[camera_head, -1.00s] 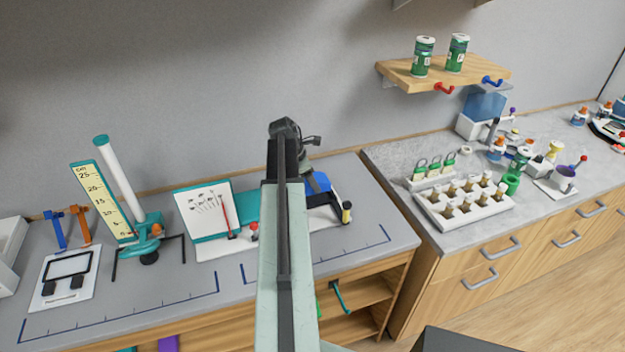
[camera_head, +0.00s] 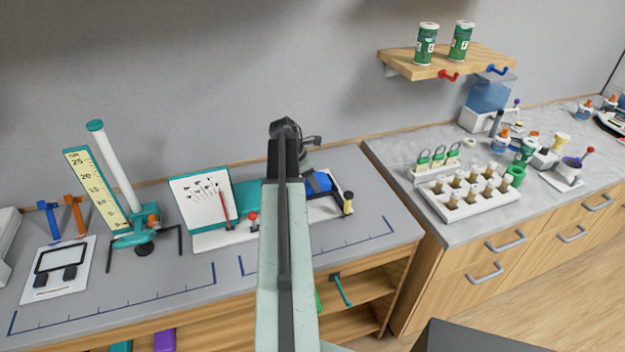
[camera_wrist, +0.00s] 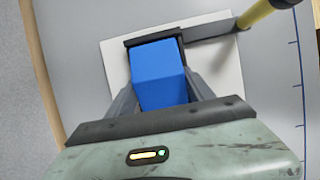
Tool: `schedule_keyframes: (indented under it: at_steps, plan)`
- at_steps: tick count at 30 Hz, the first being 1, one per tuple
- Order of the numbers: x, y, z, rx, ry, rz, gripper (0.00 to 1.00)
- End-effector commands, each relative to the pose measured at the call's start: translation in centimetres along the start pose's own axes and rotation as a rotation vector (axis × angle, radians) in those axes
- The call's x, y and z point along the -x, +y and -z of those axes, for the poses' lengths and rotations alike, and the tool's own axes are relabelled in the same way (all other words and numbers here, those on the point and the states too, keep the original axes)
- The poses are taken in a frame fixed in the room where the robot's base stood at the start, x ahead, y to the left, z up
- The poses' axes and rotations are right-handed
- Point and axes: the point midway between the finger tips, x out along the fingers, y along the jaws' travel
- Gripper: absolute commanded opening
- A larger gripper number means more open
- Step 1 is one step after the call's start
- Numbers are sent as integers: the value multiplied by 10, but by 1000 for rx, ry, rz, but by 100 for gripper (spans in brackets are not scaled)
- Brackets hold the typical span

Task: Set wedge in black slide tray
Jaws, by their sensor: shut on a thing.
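A blue block, which I take for the wedge (camera_wrist: 160,75), sits between the two grey fingers of my gripper (camera_wrist: 160,88) in the wrist view. The gripper is shut on it. Its blue side also shows just right of my arm in the head view (camera_head: 319,182). A black tray edge (camera_wrist: 128,42) on a white base plate (camera_wrist: 118,62) shows directly behind the wedge. Whether the wedge touches the tray floor cannot be told. In the head view my arm hides most of the gripper and part of the tray.
A yellow-topped post (camera_head: 348,203) stands just right of the wedge. Left are a white chart board (camera_head: 200,203), a teal-based ruler stand (camera_head: 135,232) and a white plate with a black frame (camera_head: 60,268). A vial rack (camera_head: 470,205) stands on the right counter. The front counter strip is clear.

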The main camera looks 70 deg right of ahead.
Motion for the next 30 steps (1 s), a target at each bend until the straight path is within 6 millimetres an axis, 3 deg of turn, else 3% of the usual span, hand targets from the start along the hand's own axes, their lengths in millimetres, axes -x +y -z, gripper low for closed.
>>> schedule_keyframes:
  at_steps: [7,8,10,22,30]
  plan:
    - [-2,0,0,0,0,0,16]
    - [-2,0,0,0,0,0,67]
    - [-2,0,0,-1,0,0,86]
    - [3,0,-1,-1,0,0,87]
    - [47,0,-3,0,0,0,87]
